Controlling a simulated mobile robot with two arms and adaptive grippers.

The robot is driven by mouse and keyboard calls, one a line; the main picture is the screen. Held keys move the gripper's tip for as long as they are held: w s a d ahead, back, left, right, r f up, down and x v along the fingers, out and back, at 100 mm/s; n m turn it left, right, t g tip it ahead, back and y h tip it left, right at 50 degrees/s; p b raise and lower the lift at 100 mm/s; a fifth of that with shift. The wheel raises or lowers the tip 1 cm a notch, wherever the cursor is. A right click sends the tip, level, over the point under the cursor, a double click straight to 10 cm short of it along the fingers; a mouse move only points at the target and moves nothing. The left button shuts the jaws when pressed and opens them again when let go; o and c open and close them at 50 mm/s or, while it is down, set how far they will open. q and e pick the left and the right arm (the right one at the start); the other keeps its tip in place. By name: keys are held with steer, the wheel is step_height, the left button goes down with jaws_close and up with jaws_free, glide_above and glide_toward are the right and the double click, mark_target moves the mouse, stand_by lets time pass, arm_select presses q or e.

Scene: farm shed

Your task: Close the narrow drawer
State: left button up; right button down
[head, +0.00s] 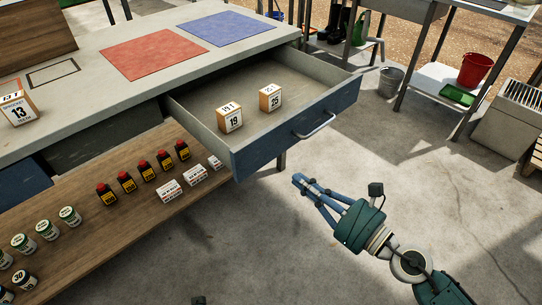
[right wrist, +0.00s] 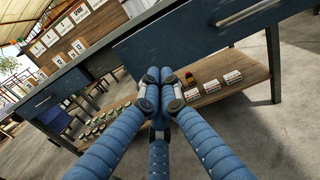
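The drawer (head: 245,155) with a dark blue front is pulled far out of the workbench (head: 75,110) in the head view. Its metal handle (head: 314,125) is on the front face. Two small numbered boxes, one marked 19 (head: 230,119) and one marked 25 (head: 270,97), stand inside it. My right gripper (head: 299,181) is below and in front of the drawer front, apart from the handle. Its blue fingers are together and hold nothing. In the right wrist view the fingertips (right wrist: 166,75) meet in front of the drawer front (right wrist: 200,45). My left gripper is not in view.
A lower wooden shelf (head: 140,205) under the bench holds several black bottles, white boxes and green-white cans. A red mat (head: 155,54) and a blue mat (head: 227,28) lie on the bench top. A red bucket (head: 475,69) stands at right. The concrete floor before the drawer is clear.

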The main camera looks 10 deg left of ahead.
mark_target(263, 152)
steer(key=p+x, duration=0.1)
steer(key=x, duration=0.8)
steer(key=shift+w+a+p, duration=0.15)
steer(key=shift+a+p, duration=0.05)
steer(key=shift+p, duration=0.1)
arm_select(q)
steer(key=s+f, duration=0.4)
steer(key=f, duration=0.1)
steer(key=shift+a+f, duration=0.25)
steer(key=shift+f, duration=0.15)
arm_select(e)
steer(key=shift+w+a, duration=0.45)
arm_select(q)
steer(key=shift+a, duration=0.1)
